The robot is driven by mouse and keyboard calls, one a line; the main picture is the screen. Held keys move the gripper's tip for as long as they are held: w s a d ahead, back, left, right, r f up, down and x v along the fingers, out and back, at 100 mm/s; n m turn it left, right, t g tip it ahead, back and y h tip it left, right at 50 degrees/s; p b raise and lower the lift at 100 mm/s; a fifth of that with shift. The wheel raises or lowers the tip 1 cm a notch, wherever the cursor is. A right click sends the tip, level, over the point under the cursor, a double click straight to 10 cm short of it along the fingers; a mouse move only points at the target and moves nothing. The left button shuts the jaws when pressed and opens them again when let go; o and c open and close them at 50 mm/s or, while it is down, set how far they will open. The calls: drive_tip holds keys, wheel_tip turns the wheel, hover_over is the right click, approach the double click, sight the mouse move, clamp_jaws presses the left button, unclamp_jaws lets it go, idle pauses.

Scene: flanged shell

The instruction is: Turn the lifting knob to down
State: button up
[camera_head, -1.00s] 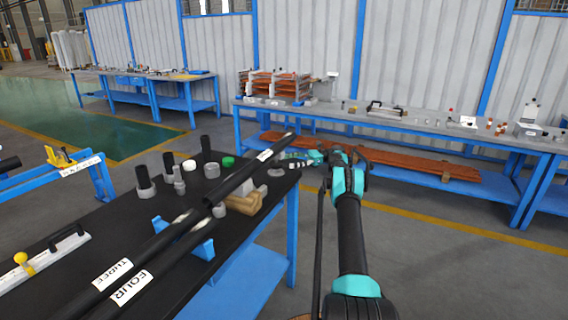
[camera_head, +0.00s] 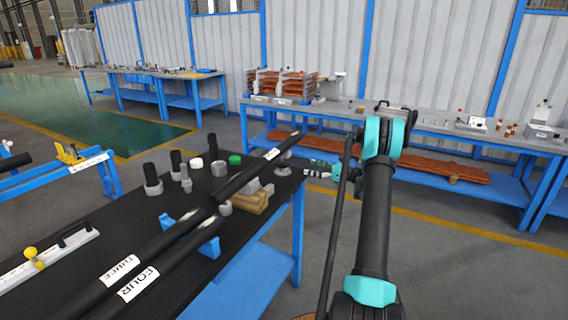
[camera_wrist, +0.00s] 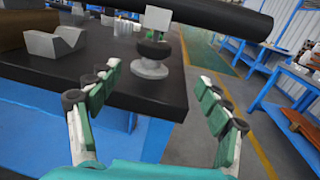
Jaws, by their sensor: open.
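The lifting knob (camera_wrist: 153,49) is a dark round collar on a small grey stand (camera_wrist: 151,68) at the table corner, under a black pipe (camera_wrist: 205,14) in the wrist view. In the head view the stand (camera_head: 283,168) is small, under the pipe's far end (camera_head: 262,168), and the knob's details are too small to tell. My gripper (camera_wrist: 158,80) is open and empty, its green-backed fingers spread either side of the stand's line, short of it. In the head view my gripper (camera_head: 318,169) is just right of the table corner, pointing left towards the stand.
The black table (camera_head: 95,225) carries two long pipes labelled THREE and FOUR, a tan block (camera_head: 250,203) and several small cylinders. A grey V-block (camera_wrist: 55,42) stands left of the stand in the wrist view. A long workbench (camera_head: 400,122) stands behind. Floor right of the table is clear.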

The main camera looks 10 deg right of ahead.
sight(284, 161)
drive_tip(key=s+r+m+t+h, duration=0.1)
drive_tip(key=s+m+t+h, duration=0.15)
drive_tip(key=s, duration=0.35)
drive_tip(key=shift+t, duration=0.25)
drive_tip(key=x, duration=1.6)
drive_tip(key=shift+w+a+r, duration=0.1)
drive_tip(key=shift+w+a, duration=0.1)
drive_tip(key=shift+w, duration=0.15)
drive_tip(key=shift+y, duration=0.25)
drive_tip(key=shift+c, duration=0.5)
drive_tip(key=c, duration=1.1)
drive_tip(key=shift+n, duration=0.35)
drive_tip(key=n+g+y, duration=0.1)
drive_tip(key=g, duration=0.1)
drive_tip(key=n+g+y, duration=0.2)
drive_tip(key=g, duration=0.1)
drive_tip(key=shift+w+d, duration=0.1)
drive_tip(key=shift+w, duration=0.05)
drive_tip(key=shift+n+g+y, duration=0.35)
drive_tip(key=shift+n+g, duration=0.95)
drive_tip(key=shift+g, duration=0.6)
drive_tip(key=shift+n+g+y, duration=0.35)
drive_tip(key=shift+n+g, duration=0.95)
drive_tip(key=shift+g, duration=0.6)
